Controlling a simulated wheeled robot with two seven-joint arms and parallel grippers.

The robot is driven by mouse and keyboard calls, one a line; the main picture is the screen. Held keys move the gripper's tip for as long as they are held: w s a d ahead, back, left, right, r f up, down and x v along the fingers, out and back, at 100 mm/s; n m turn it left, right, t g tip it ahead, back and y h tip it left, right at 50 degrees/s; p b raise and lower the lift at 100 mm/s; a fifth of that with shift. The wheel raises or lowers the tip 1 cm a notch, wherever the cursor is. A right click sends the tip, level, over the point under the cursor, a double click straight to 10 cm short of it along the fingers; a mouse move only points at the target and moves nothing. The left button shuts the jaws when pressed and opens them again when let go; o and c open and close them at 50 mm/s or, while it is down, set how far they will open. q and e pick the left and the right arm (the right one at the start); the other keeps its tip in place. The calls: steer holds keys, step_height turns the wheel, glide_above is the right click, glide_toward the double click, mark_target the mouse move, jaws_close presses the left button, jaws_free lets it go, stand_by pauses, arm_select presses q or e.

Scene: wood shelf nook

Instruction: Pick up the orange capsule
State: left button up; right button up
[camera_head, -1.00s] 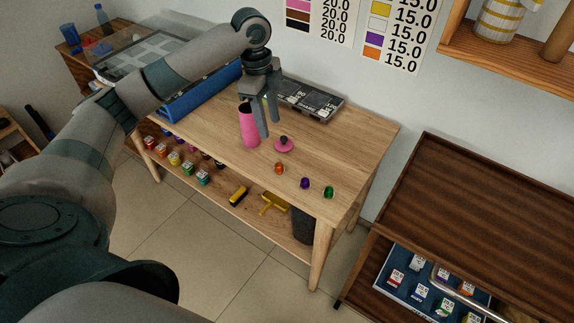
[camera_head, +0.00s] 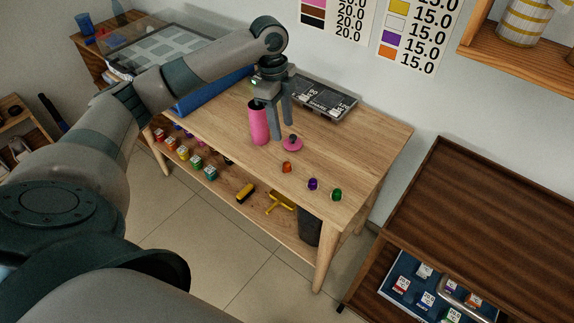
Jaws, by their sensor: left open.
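The orange capsule (camera_head: 287,167) sits on the light wooden table (camera_head: 350,150), at the left end of a short row with a purple capsule (camera_head: 313,184) and a green capsule (camera_head: 337,194). My left gripper (camera_head: 282,126) points down over the table, open and with nothing seen between its fingers. It is behind and slightly left of the orange capsule, apart from it. My right gripper is not in view.
A pink cylinder (camera_head: 258,123) stands just left of the left gripper's fingers. A pink lid (camera_head: 292,143) with a dark knob lies between the gripper and the orange capsule. A black case (camera_head: 320,99) lies behind. The table's right part is clear.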

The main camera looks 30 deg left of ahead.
arm_select(q)
step_height(320, 180, down, 3)
steer(key=p, duration=0.2)
glide_above(287, 163)
steer(key=f, duration=0.5)
steer(key=shift+a+f, duration=0.2)
steer(key=shift+f, duration=0.15)
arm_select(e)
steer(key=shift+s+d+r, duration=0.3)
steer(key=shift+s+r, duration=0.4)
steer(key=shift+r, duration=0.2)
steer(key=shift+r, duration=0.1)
arm_select(q)
steer(key=shift+s+f+p, duration=0.1)
steer(key=shift+f+p, duration=0.35)
steer(key=shift+f, duration=0.2)
step_height(287, 163, down, 3)
steer(key=shift+d+p, duration=0.1)
steer(key=shift+p, duration=0.45)
steer(key=shift+f, duration=0.45)
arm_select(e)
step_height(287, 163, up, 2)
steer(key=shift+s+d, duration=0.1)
arm_select(q)
steer(key=shift+c, duration=0.4)
jaws_close()
